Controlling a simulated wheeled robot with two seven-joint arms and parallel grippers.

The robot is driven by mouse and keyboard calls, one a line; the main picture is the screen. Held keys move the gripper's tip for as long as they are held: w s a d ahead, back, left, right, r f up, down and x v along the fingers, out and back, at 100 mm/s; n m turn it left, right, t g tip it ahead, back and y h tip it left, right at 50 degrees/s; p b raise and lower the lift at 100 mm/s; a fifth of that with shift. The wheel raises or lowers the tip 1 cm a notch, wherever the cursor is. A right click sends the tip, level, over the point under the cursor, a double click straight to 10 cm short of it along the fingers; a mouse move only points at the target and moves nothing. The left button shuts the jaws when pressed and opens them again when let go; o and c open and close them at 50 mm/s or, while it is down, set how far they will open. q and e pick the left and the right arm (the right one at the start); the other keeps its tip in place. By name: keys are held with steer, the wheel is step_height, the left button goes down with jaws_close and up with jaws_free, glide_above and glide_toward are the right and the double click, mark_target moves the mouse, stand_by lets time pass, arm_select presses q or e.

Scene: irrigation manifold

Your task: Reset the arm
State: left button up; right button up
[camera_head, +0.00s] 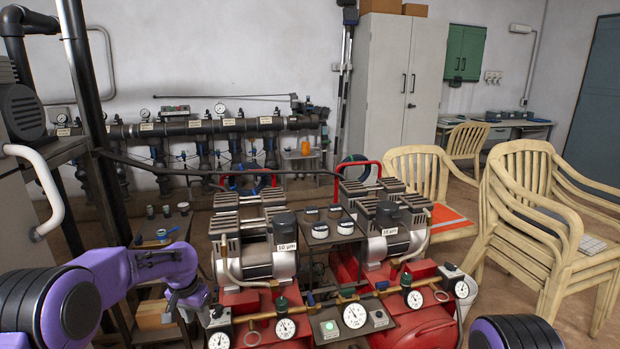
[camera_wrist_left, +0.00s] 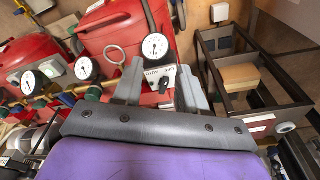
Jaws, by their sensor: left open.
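My left arm (camera_head: 110,280) is purple with black joints and comes in from the left. It bends down beside the compressor unit, in front of the left red tank. In the left wrist view my left gripper (camera_wrist_left: 160,92) has its two grey fingers apart, with nothing held between them. Beyond the fingers are a small control box with a black knob (camera_wrist_left: 163,83) and a white pressure gauge (camera_wrist_left: 155,46); I cannot tell that anything touches them. Part of my right arm (camera_head: 515,332) shows at the bottom right; its gripper is out of view.
The compressor unit (camera_head: 270,265) with red tanks, gauges and a green-lit button (camera_head: 330,328) fills the centre front. A dark frame cart (camera_wrist_left: 222,75) holds a wooden block (camera_wrist_left: 240,77). A pipe manifold (camera_head: 200,127) lines the back wall. Stacked beige chairs (camera_head: 540,215) stand right.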

arm_select(q)
step_height(320, 180, down, 10)
steer(key=s+d+r+n+t, duration=0.1)
steer(key=s+d+n+t, duration=0.15)
steer(key=n+t, duration=0.2)
steer(key=s+a+f+n+y+p, duration=0.1)
steer(key=s+f+n, duration=0.15)
steer(key=s, duration=0.35)
steer(key=s+f+n+p, duration=0.1)
steer(key=s+f, duration=0.3)
steer(key=s, duration=0.1)
steer(key=s+a+n+g+y+p, duration=0.1)
steer(key=s+a+g+y+p, duration=0.1)
steer(key=s, duration=2.7)
steer(key=shift+s+a+g+y, duration=0.15)
steer(key=shift+s+g+y, duration=0.15)
steer(key=shift+s+g, duration=0.1)
steer(key=shift+r, duration=0.1)
